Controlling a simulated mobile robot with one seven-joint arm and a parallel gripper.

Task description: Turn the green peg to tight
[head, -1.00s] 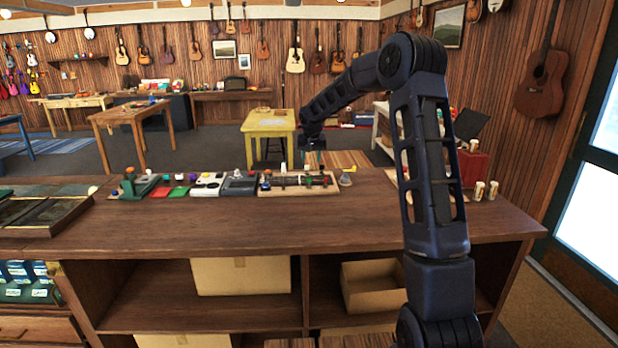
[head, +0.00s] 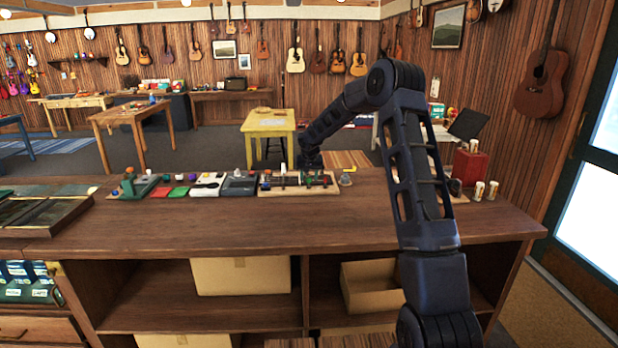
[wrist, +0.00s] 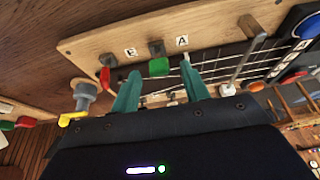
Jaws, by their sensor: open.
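The green peg (wrist: 159,67) is mounted on a wooden board (wrist: 85,45) with strings and letter labels, lying on the counter. In the wrist view the peg is ahead of and between my two teal fingertips. My gripper (wrist: 160,80) is open, its fingers on either side of the peg, and contact cannot be told. In the head view my gripper (head: 311,165) is small and dark above the right part of the board (head: 270,190). A red peg (wrist: 105,76) sits left of the green one, near the "E" label; an "A" label is right of it.
A thin metal rod (wrist: 243,62) stands up from the board on the right. The counter front (head: 240,225) is clear.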

